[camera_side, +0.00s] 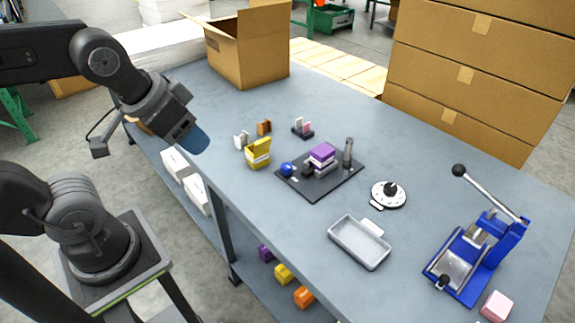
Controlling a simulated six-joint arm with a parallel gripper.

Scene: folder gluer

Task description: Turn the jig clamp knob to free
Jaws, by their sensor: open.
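A black knob (390,188) sits on a round white dial (378,198) with dark marks, flat on the table right of the black jig plate (312,192). A small pale tag adjoins the dial; its writing is too small to read, as is the knob's setting. The jig plate carries a purple-topped block (322,152), a blue ball (287,169) and a grey upright post (348,152). My gripper (195,140) is open above the table's left edge, well left of the dial and touching nothing there. Its blue end faces down; its fingers are hard to make out.
A blue lever press (463,268) stands at the right, a pink block (496,306) beside it. A grey tray (345,246) lies below the dial. A yellow holder (259,155) stands near the jig. Cardboard boxes (250,50) are at the back. The table's middle back is clear.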

